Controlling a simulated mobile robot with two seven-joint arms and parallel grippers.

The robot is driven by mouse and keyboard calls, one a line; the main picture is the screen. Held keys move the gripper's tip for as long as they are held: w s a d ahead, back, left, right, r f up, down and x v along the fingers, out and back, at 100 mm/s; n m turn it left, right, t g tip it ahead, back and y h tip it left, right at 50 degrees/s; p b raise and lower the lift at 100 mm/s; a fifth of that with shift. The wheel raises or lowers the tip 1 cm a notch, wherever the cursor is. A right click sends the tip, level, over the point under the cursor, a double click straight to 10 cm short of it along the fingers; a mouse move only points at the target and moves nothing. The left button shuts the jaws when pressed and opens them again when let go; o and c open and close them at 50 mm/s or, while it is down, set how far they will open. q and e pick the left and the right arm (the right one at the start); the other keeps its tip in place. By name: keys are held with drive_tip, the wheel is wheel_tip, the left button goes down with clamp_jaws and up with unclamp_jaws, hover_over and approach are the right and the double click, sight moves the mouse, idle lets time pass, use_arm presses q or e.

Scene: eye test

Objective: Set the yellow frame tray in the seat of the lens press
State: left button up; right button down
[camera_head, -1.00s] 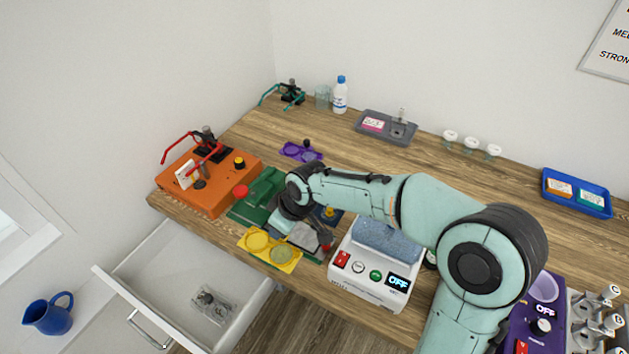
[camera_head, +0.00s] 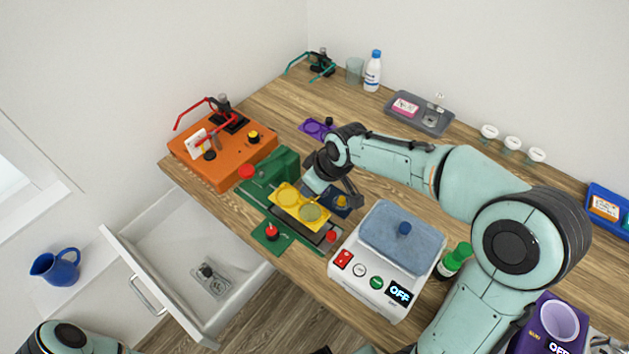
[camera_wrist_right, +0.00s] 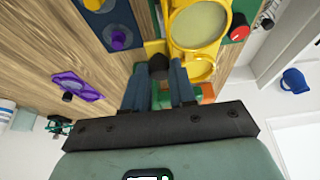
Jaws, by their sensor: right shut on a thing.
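The yellow frame tray (camera_head: 299,206) has two round openings with pale discs. It is over the green lens press (camera_head: 284,165), between its tall green block and its front plate with a red knob (camera_head: 271,231). Part of the press's dark grey bed (camera_head: 320,233) shows beside the tray; I cannot tell whether the tray touches it. My right gripper (camera_head: 330,192) is shut on the tray's black knob. In the right wrist view the knob (camera_wrist_right: 158,66) is between the fingers (camera_wrist_right: 158,88), beside the yellow rings (camera_wrist_right: 201,50). My left gripper is out of view.
An orange machine (camera_head: 222,158) stands left of the press. A white device (camera_head: 372,285) with a blue pad (camera_head: 403,238) stands close on the right. A dark blue piece with a yellow knob (camera_head: 342,201) lies behind the tray. An open drawer (camera_head: 175,265) juts out below the front edge.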

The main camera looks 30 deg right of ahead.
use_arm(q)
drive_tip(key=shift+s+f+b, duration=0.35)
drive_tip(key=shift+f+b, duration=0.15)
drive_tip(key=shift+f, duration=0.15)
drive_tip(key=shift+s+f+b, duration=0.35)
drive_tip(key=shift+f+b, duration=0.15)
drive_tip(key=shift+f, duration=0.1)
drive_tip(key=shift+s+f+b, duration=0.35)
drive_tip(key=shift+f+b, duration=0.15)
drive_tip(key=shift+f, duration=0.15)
use_arm(e)
drive_tip(key=shift+f, duration=2.45)
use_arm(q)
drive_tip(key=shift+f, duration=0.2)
use_arm(e)
drive_tip(key=shift+f, duration=0.25)
drive_tip(key=c, duration=0.5)
unclamp_jaws()
drive_tip(key=shift+r+p, duration=1.65)
drive_tip(key=shift+r, duration=1.4)
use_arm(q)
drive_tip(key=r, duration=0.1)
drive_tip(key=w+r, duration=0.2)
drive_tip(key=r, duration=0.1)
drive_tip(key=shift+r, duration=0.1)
